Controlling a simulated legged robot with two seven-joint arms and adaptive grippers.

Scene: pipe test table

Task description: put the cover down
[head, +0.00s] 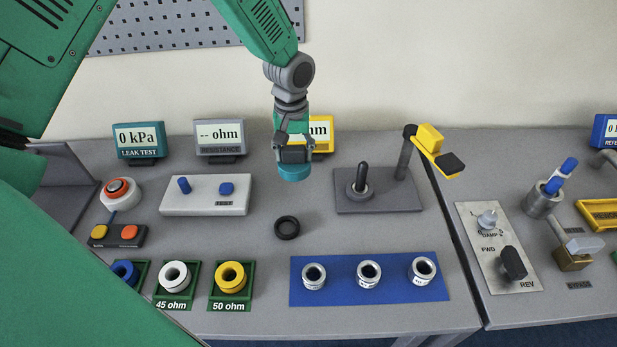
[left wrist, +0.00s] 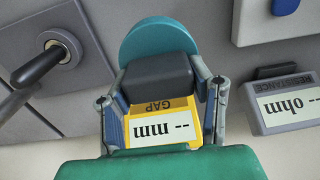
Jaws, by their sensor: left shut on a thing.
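A teal round cover (head: 293,173) hangs under my left gripper (head: 293,154), above the grey table. In the left wrist view the cover (left wrist: 158,36) shows as a teal disc beyond a dark grey block, which lies between the two fingers of my left gripper (left wrist: 158,80). The gripper is shut on the cover. In the head view a gap is visible between the cover and the black ring (head: 287,228) lying nearer on the table. My right gripper is not in view.
The yellow gap display (head: 322,134) stands behind the gripper. A grey plate with a black lever (head: 361,180) is to the right, a white box (head: 205,195) to the left. A blue mat (head: 340,287) with several metal fittings lies in front. Bare table surrounds the ring.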

